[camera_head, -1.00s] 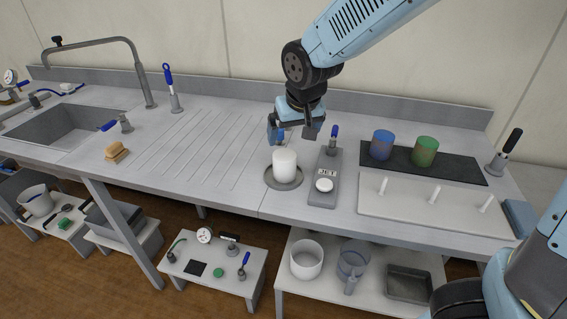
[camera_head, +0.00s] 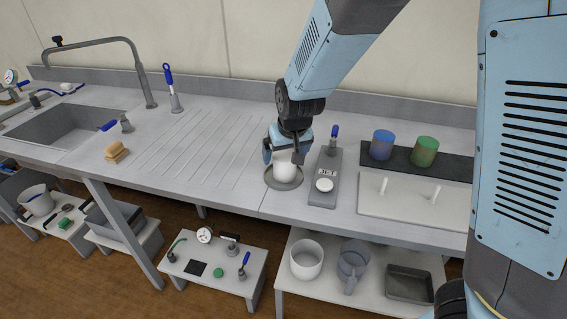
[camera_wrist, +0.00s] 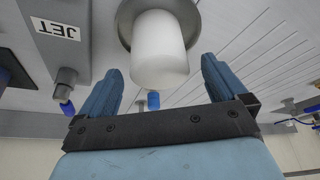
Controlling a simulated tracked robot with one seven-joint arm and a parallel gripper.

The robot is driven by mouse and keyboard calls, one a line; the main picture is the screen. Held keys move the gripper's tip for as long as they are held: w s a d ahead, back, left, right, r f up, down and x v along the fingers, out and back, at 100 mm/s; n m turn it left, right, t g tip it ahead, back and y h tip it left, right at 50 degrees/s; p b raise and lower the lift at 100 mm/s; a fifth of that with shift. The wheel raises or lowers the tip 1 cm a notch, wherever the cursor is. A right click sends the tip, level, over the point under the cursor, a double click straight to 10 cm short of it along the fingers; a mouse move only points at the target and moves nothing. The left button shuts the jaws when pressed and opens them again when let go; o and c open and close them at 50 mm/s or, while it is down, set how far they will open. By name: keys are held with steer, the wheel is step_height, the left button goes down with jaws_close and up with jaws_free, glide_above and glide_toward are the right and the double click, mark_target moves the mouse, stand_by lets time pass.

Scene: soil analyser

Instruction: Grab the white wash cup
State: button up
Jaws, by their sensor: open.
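The white wash cup (camera_head: 284,171) stands upright on a round grey dish (camera_head: 270,183) on the counter, left of the grey device marked JET. My gripper (camera_head: 286,152) is just above and behind the cup, and hides part of its top. In the wrist view the white cup (camera_wrist: 159,50) is between and ahead of the two blue fingers of my gripper (camera_wrist: 160,85). There is a visible gap on each side, so the fingers are open and do not touch the cup.
The JET device (camera_head: 325,185) with its blue-handled lever (camera_head: 334,135) stands close on the right. Blue (camera_head: 382,145) and green (camera_head: 425,150) cups sit on a dark mat farther right. The grooved drainboard (camera_head: 190,150) on the left is clear.

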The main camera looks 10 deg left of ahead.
mark_target(286, 156)
steer(key=x, duration=0.3)
steer(key=shift+s+d+f, duration=0.15)
steer(key=shift+d+f, duration=0.05)
steer(key=shift+f, duration=0.05)
steer(key=shift+x, duration=1)
steer(key=shift+a, duration=0.1)
steer(key=shift+c, duration=0.3)
steer(key=c, duration=1.3)
